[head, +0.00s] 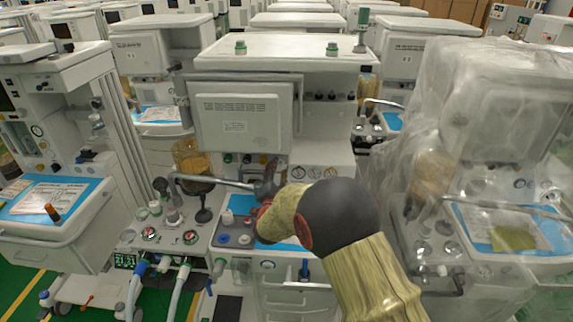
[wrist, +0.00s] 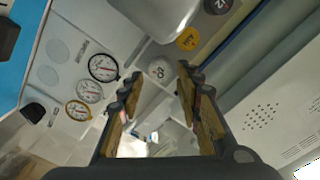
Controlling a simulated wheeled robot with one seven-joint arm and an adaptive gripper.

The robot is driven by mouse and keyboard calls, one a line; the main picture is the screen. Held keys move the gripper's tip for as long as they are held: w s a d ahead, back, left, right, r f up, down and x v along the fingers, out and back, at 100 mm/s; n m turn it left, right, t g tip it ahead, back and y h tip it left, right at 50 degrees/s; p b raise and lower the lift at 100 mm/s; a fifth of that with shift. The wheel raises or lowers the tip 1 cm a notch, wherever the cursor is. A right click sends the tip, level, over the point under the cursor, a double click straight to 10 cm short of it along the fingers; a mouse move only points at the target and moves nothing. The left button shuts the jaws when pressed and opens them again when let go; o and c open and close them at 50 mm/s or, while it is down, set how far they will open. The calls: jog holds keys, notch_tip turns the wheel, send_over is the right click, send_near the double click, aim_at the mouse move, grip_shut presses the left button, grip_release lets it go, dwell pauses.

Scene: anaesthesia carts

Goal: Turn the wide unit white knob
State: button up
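The white knob (wrist: 158,70) is round with dark lettering on its face. In the wrist view it appears between the tips of my gripper (wrist: 160,76), with a visible gap on both sides. My gripper is open and empty; I cannot tell how much depth separates it from the knob. In the head view my gripper (head: 268,184) is in front of the panel of the wide unit (head: 273,48), below its grey screen box, and hides the white knob. A yellow knob (wrist: 188,39) and a black knob (wrist: 217,5) sit in line with the white one.
Several round gauges (wrist: 103,68) are beside the knobs. A metal bar with a dark end (head: 215,181) reaches towards my gripper from the left. A plastic-covered unit (head: 480,120) stands close on the right; another cart (head: 60,110) stands on the left.

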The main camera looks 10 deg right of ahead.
aim_at(279, 163)
jog(key=shift+b+x, duration=0.45)
jog(key=shift+x, duration=2.1)
jog(key=c, duration=0.3)
jog(key=c, duration=0.6)
jog(key=n+p, duration=0.1)
jog(key=n, duration=0.4)
jog(key=shift+n, duration=0.4)
jog(key=o, duration=0.9)
